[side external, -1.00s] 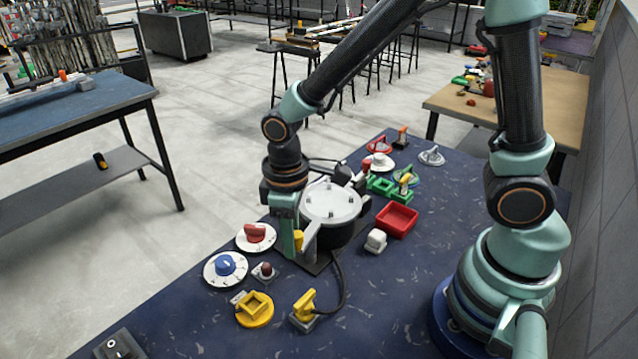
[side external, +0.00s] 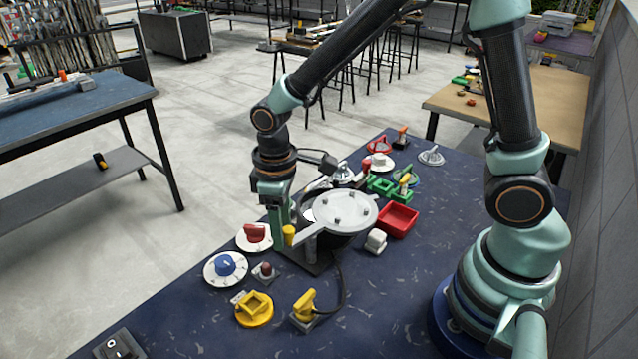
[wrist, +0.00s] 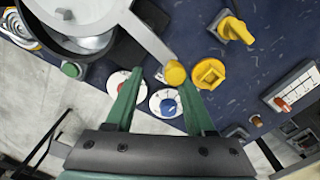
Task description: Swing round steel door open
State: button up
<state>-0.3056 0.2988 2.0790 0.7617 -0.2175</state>
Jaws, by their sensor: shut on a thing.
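The round steel door (side external: 345,208) is a grey disc with several bolts, lying over a dark round drum (side external: 348,240). It sits off-centre to the right, so part of the drum's interior shows at its left. A flat steel arm runs from the door to a yellow knob (side external: 289,232). My gripper (side external: 281,228) is down at the left of the drum, shut on the knob. In the wrist view the knob (wrist: 175,73) shows between the green fingertips, nearer the right one. The drum's opening (wrist: 85,42) shows at the upper left.
Left and front of the drum are a red-handled dial (side external: 255,235), a blue-knobbed dial (side external: 225,265), a yellow square socket (side external: 254,307) and a yellow switch (side external: 305,305). A red tray (side external: 397,220) and white block (side external: 376,240) stand close right. The table's right front is clear.

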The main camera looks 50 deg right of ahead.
aim_at(300, 216)
jog(key=o, duration=0.3)
jog(key=shift+w+d, duration=0.5)
jog(key=shift+d, duration=0.1)
jog(key=o, duration=0.4)
jog(key=shift+w+d, duration=0.3)
jog(key=shift+d, duration=0.2)
jog(key=shift+w+d, duration=0.2)
jog(key=shift+d, duration=0.5)
jog(key=shift+w+d, duration=0.15)
jog(key=shift+d, duration=0.55)
jog(key=shift+d+f, duration=0.1)
jog(key=shift+d, duration=0.1)
jog(key=shift+c, duration=0.7)
jog(key=shift+d, duration=0.1)
jog(key=c, duration=0.8)
jog(key=o, duration=0.6)
jog(key=shift+s+d, duration=0.1)
jog(key=shift+d, duration=0.55)
jog(key=shift+c, duration=0.5)
notch_tip(300, 216, up, 8)
jog(key=shift+w, duration=0.2)
